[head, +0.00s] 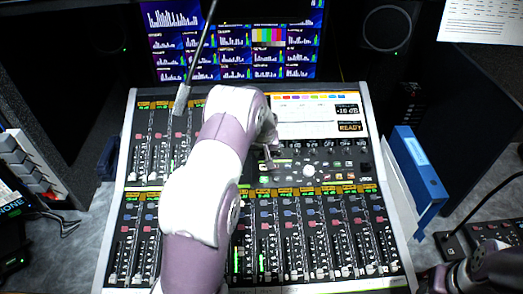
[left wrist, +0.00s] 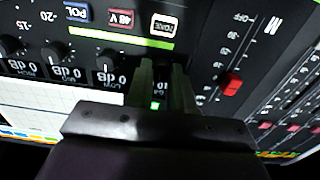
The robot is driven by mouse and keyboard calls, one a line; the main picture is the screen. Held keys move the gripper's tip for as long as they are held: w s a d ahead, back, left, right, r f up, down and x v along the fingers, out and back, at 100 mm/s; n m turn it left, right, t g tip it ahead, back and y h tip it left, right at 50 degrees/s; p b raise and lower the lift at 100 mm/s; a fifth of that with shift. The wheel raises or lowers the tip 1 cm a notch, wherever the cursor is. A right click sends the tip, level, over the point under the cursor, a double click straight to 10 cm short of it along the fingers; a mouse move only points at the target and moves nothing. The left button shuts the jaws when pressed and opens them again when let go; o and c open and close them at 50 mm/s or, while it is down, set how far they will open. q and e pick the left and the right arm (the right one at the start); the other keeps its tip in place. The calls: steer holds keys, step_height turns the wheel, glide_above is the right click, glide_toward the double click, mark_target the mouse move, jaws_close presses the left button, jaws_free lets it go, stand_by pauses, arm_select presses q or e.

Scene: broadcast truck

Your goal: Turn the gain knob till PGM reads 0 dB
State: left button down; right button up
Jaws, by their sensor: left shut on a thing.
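The mixing console (head: 283,180) fills the middle of the head view. Its small PGM display (head: 347,110) shows a negative dB value that looks like -18 dB, though the digits are small. A second display under it reads READY. My left gripper (head: 268,152) is down at the console's upper middle panel, partly hidden by my arm. In the left wrist view its two fingers (left wrist: 164,85) are closed around the gain knob (left wrist: 165,72), mostly hidden between them, beside a partly covered label. My right arm shows only in part at the lower right; its fingers do not show.
Other knobs (left wrist: 108,62) stand in a row beside the fingers, with lit buttons (left wrist: 122,17) close by. A red fader cap (left wrist: 231,84) is on the other side. A blue binder (head: 418,165) stands right of the console. Monitors (head: 235,40) are behind.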

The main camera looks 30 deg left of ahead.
arm_select(q)
steer(key=shift+m, duration=0.3)
steer(key=m, duration=0.4)
steer(key=shift+d+m, duration=0.1)
steer(key=shift+m, duration=0.3)
steer(key=m+p, duration=0.2)
steer(key=m, duration=0.4)
steer(key=shift+m, duration=0.3)
steer(key=c, duration=1)
jaws_free()
steer(key=shift+d+r, duration=0.1)
steer(key=shift+r, duration=0.05)
steer(key=b+v, duration=0.2)
steer(key=v, duration=1)
steer(key=shift+s+d+r, duration=0.15)
steer(key=shift+d+r, duration=0.05)
